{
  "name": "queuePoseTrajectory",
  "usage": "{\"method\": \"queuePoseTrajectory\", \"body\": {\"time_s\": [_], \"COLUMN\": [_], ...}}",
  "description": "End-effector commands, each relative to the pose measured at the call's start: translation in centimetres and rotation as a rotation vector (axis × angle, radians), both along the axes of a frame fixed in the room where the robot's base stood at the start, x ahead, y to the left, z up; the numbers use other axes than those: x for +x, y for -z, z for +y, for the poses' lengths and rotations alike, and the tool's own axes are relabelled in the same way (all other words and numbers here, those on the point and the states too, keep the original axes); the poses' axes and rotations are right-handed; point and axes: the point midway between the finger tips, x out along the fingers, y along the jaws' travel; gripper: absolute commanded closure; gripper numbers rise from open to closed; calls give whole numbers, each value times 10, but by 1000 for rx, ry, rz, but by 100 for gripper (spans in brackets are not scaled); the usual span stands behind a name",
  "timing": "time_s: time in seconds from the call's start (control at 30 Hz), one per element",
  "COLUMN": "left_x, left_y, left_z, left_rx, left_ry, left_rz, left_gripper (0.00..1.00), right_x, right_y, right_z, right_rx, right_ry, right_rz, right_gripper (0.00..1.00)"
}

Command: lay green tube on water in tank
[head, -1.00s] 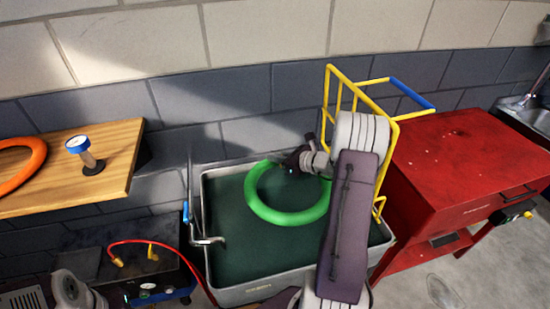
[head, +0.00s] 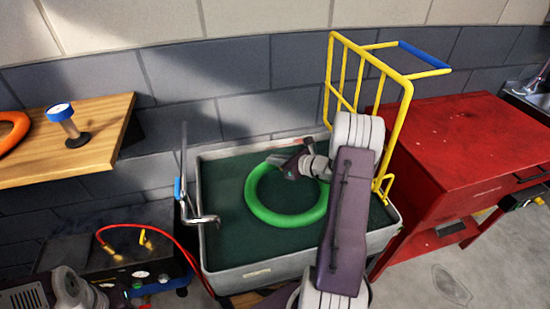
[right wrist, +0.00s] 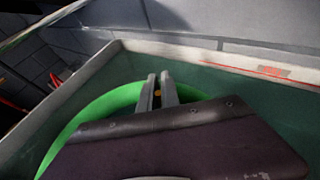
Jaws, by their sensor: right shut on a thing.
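The green tube (head: 287,217) is a ring inside the rim of the grey tank (head: 262,272), above or on the dark green water (head: 225,240). I cannot tell whether it touches the water. My right gripper (head: 275,162) is shut on the far edge of the tube, its arm coming in from the front right. In the right wrist view the fingers (right wrist: 160,90) meet the tube (right wrist: 95,108), and my wrist hides much of the ring. My left gripper is not in view.
A yellow rack (head: 407,90) stands behind the tank's right side, beside a red cabinet (head: 450,150). A metal clamp arm (head: 203,220) rises at the tank's left edge. A wooden shelf (head: 95,150) with a gauge (head: 68,120) is at left, above a red hose (head: 150,228).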

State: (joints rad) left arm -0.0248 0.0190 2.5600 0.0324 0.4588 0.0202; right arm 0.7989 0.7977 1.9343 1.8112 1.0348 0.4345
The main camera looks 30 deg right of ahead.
Motion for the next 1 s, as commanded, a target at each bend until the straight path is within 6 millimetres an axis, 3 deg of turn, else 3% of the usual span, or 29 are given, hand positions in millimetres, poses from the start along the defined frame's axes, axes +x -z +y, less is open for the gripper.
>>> {"method": "queuePoseTrajectory", "body": {"time_s": [0.1, 0.4, 0.5, 0.53, 0.83, 1.0], "left_x": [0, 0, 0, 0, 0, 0], "left_y": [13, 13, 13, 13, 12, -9], "left_z": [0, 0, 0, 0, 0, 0], "left_rx": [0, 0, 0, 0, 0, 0], "left_ry": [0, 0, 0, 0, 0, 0], "left_rz": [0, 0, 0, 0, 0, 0], "left_gripper": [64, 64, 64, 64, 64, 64], "right_x": [0, 0, 0, 0, 0, 0], "right_y": [17, 18, 18, 18, 17, -10], "right_z": [0, 0, 0, 0, 0, 0], "right_rx": [0, 0, 0, 0, 0, -2], "right_ry": [0, 0, 0, 0, 0, 0], "right_rz": [-1, -1, -1, 0, 0, -2], "right_gripper": [100, 100, 71, 68, 68, 68]}}
